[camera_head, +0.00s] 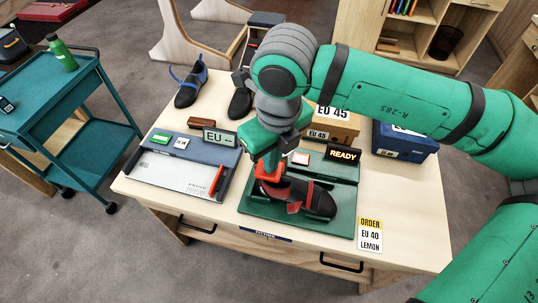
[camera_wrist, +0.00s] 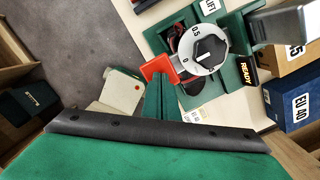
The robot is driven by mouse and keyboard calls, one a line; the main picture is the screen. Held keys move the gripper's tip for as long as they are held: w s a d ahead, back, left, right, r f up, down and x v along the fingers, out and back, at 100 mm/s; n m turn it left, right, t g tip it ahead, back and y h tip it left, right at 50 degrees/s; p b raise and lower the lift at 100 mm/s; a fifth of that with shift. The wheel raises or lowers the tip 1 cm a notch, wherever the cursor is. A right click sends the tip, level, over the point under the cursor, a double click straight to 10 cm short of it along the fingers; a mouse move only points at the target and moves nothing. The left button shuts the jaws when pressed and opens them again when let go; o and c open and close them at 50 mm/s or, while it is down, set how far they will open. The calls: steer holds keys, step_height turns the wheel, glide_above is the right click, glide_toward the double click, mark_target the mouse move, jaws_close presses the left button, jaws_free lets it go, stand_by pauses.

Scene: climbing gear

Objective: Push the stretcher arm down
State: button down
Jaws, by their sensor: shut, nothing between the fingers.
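The stretcher is a green machine (camera_head: 250,210) on the table, with a black-and-red climbing shoe (camera_head: 318,199) on it. Its red arm (camera_head: 266,174) shows at the toe side of the shoe, and its red end also shows in the wrist view (camera_wrist: 157,67). A white dial (camera_wrist: 188,66) with a black knob, marked 0 and 0.5, is beside the red end. My gripper (camera_head: 268,164) is shut and empty, pointing down right at the red arm. In the wrist view its green fingers (camera_wrist: 164,96) are close to the red end; I cannot tell whether they touch.
A measuring board (camera_head: 180,178) with an "EU –" display lies to the left. A "READY" display (camera_head: 343,154) stands behind the stretcher. A blue box (camera_head: 405,142) and a tan EU 45 box (camera_head: 335,128) are at the back right. An order card (camera_head: 370,234) lies in front.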

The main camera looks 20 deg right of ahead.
step_height(320, 180, down, 9)
steer(key=s+d, duration=0.1)
steer(key=s, duration=0.1)
steer(key=shift+s, duration=0.4)
stand_by(0.7)
step_height(320, 180, up, 11)
steer(key=s, duration=0.1)
steer(key=shift+d+f, duration=0.15)
steer(key=shift+d, duration=0.05)
stand_by(0.3)
steer(key=shift+a, duration=0.1)
stand_by(0.4)
